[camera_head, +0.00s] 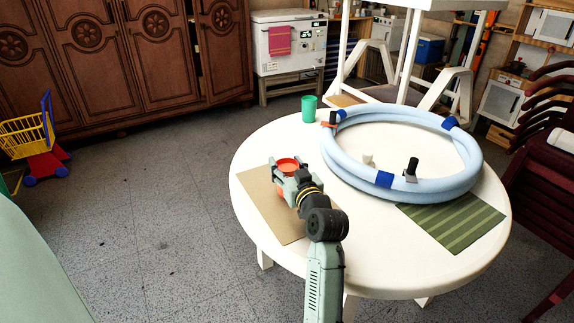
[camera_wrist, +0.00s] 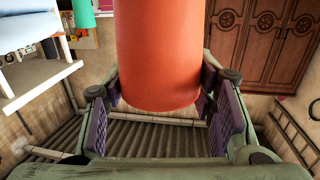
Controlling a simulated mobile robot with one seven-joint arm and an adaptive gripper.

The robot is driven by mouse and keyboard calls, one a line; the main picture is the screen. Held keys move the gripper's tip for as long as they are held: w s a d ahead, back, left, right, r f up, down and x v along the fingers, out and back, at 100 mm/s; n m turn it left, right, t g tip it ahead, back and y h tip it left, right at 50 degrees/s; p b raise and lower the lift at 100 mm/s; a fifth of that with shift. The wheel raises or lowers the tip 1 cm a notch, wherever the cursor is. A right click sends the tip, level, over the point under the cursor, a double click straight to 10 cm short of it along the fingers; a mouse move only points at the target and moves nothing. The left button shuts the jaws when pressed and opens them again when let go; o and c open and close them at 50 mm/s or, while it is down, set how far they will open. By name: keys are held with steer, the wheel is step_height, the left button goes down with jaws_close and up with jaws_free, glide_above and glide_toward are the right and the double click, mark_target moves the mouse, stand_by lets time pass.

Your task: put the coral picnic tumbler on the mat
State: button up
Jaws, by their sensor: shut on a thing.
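The coral tumbler (camera_head: 287,163) is between the fingers of my gripper (camera_head: 289,174) at the left part of the white round table. Its rim shows above the fingers and some coral shows below them. In the wrist view the tumbler (camera_wrist: 158,60) fills the gap between the purple finger pads (camera_wrist: 168,112), and my gripper is shut on it. A plain tan mat (camera_head: 264,208) lies under my gripper and arm, partly hidden. A green striped mat (camera_head: 455,222) lies at the table's right front. I cannot tell whether the tumbler touches the surface below.
A pale blue ring (camera_head: 340,165) with dark blue bands lies on the table (camera_head: 375,265), overlapping the striped mat's back edge. A green cup (camera_head: 309,108) stands at the back left. The table's front middle is bare.

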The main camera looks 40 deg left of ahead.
steer(key=shift+f, duration=0.15)
steer(key=o, duration=1.1)
steer(key=shift+o, duration=0.2)
